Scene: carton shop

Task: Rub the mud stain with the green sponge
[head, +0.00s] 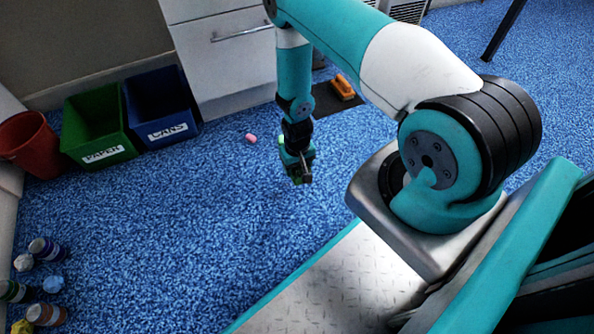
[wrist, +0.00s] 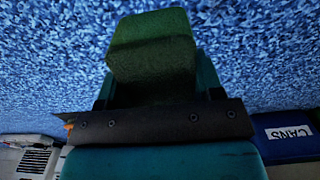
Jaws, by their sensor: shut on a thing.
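My gripper (head: 302,176) hangs low over the blue speckled carpet, in the middle of the head view. It is shut on the green sponge (wrist: 152,50), which fills the centre of the wrist view and sticks out past the fingers. In the head view the sponge is mostly hidden by the gripper. I cannot make out the mud stain in either view. I cannot tell whether the sponge touches the carpet.
A red bin (head: 32,142), a green PAPER bin (head: 95,122) and a blue CANS bin (head: 160,104) stand along the wall. A small pink object (head: 251,138) lies on the carpet. An orange item (head: 343,86) lies on a dark mat. Several cans (head: 46,249) stand or lie lower left.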

